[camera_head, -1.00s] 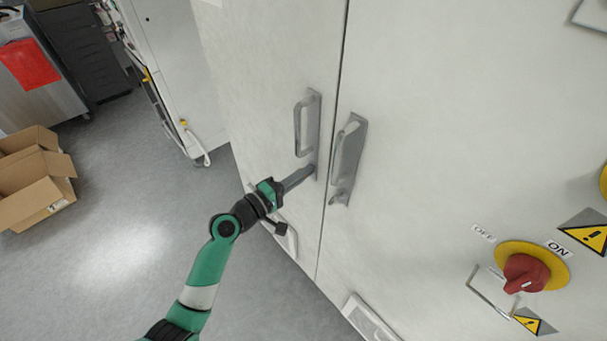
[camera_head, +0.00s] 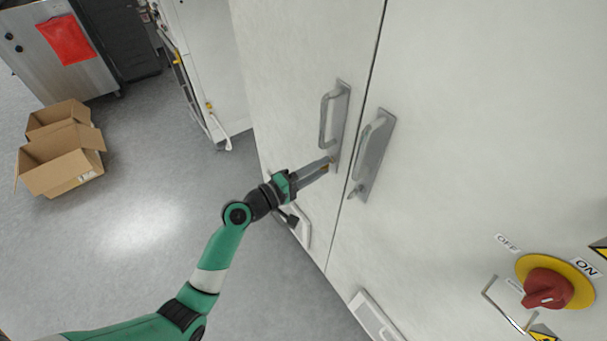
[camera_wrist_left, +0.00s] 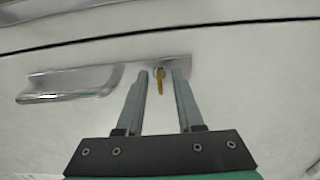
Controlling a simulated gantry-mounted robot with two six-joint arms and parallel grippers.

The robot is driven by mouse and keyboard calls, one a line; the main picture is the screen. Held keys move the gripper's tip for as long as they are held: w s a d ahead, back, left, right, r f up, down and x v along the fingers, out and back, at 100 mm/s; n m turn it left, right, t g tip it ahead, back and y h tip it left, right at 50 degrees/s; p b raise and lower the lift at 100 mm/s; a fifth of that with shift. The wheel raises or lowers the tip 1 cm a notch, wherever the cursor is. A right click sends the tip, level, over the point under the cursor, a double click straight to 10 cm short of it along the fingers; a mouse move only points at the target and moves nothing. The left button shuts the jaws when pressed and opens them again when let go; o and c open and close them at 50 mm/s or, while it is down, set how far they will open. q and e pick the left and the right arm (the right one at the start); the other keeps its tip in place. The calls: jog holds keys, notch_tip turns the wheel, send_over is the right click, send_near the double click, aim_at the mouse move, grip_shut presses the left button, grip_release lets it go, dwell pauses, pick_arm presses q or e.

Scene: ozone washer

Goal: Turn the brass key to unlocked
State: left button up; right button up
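The brass key (camera_wrist_left: 160,83) sticks out from the lock at the end of the left door's handle plate (camera_wrist_left: 172,66). In the head view the key (camera_head: 324,169) is a small brass spot near the fingertips, mostly hidden. My left gripper (camera_wrist_left: 161,74) is open, with one finger on each side of the key and a gap to each. In the head view the left gripper (camera_head: 325,166) reaches the lower end of the left handle (camera_head: 331,120). My right gripper is not in view.
The right door's handle (camera_head: 372,155) stands just right of the door seam. A red rotary switch (camera_head: 548,288) on a yellow disc is at the lower right. Cardboard boxes (camera_head: 62,165) lie on the floor at left, with open floor between.

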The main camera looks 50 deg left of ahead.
pick_arm(q)
jog(key=s, duration=1)
jog(key=shift+a+p, duration=0.4)
jog(key=shift+p, duration=0.05)
